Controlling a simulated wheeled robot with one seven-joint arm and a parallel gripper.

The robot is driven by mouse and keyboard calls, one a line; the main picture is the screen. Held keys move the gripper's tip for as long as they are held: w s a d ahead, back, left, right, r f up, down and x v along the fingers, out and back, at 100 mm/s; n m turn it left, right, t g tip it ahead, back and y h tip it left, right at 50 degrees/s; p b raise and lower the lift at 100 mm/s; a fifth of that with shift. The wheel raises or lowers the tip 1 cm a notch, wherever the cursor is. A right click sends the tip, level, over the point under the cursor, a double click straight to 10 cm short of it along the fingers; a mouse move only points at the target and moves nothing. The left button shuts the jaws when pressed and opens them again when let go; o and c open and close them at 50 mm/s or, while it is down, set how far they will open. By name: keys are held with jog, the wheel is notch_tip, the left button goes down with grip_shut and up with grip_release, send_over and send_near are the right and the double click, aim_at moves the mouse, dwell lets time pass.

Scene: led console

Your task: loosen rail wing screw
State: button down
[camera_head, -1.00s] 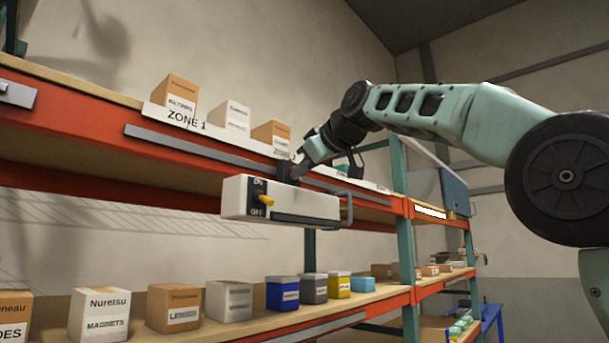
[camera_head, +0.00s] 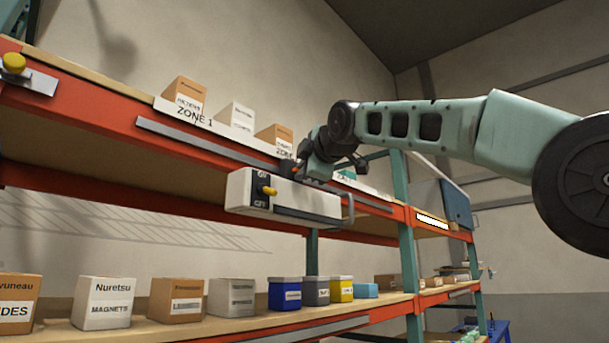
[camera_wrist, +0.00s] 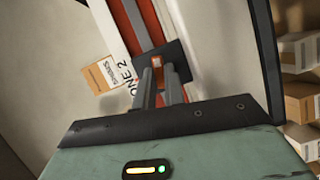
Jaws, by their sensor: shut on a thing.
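The white console (camera_head: 285,197) with a yellow lever (camera_head: 269,190) and a side handle (camera_head: 350,207) hangs at the grey rail (camera_head: 205,140) on the red shelf beam. My gripper (camera_head: 298,172) is at the console's top, by its dark mount. In the wrist view, my two fingers (camera_wrist: 161,75) reach close together to a dark plate (camera_wrist: 178,55) with a small orange-red part (camera_wrist: 156,61) at their tips. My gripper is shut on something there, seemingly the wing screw. The screw's shape is mostly hidden by the fingers.
Boxes (camera_head: 183,93) stand on the upper shelf just above the rail. Boxes and bins (camera_head: 285,294) line the lower shelf. A yellow knob (camera_head: 14,63) sits on a metal bracket at the far left. A teal post (camera_head: 405,250) stands right of the console.

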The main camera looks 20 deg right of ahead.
jog(key=shift+a+n+t+b, duration=0.1)
jog(key=shift+n+t+b, duration=0.3)
jog(key=shift+n, duration=0.5)
jog(key=c, duration=1.5)
grip_release()
jog(key=shift+w, duration=0.1)
jog(key=shift+o, duration=0.2)
jog(key=shift+f, duration=0.1)
jog(key=shift+s, duration=0.35)
jog(key=s+d+b, duration=0.2)
jog(key=s+b, duration=0.3)
jog(key=s, duration=1.1)
jog(key=shift+s+d, duration=0.15)
jog(key=shift+s, duration=0.15)
jog(key=shift+f, duration=0.1)
